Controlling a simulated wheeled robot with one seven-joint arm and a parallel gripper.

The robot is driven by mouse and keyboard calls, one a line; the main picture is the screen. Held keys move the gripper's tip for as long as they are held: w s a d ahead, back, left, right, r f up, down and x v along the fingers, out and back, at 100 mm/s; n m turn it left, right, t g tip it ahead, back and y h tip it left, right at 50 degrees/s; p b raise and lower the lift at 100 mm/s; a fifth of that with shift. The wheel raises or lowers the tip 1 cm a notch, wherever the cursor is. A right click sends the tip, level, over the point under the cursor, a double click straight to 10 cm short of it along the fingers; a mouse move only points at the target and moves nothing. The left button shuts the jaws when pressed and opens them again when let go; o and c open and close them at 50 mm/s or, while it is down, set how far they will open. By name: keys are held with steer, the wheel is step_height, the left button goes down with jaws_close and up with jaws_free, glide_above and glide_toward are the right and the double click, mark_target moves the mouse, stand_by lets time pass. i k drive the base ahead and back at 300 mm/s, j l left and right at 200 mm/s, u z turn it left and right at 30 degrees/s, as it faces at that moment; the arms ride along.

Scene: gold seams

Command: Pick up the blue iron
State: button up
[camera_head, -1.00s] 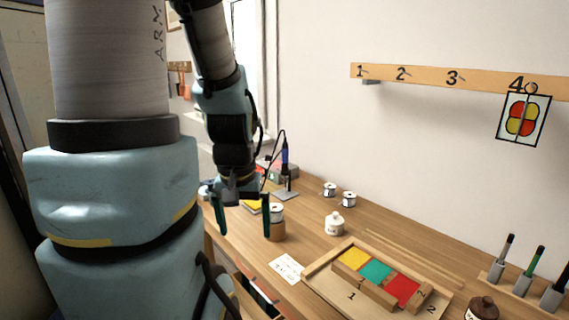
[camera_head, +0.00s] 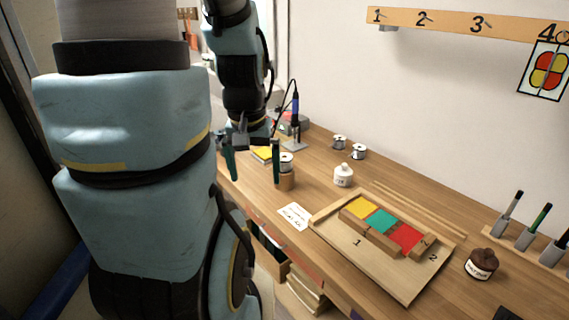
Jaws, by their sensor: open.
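The blue iron (camera_head: 295,106) looks like a soldering iron with a blue handle and a black cable. It stands upright in its stand (camera_head: 294,144) at the far left part of the bench, by the wall. My gripper (camera_head: 252,170) hangs in front of it, nearer to me and to the left. Its two dark green fingers are apart with nothing held between them. The iron is clear of the fingers. A grey and red box (camera_head: 288,124) behind the iron is partly hidden.
A wooden cup with a spool (camera_head: 286,178) is close to the right finger. A white jar (camera_head: 343,176), small spools (camera_head: 359,151) and a tray with coloured glass (camera_head: 400,288) stand further right. A paper note (camera_head: 294,216) lies at the front edge. Open drawers (camera_head: 272,258) stick out below.

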mark_target(295, 95)
steer(key=i+j+u, duration=0.2)
steer(key=i, duration=0.3)
steer(key=i+j+u, duration=0.2)
steer(key=i, duration=0.3)
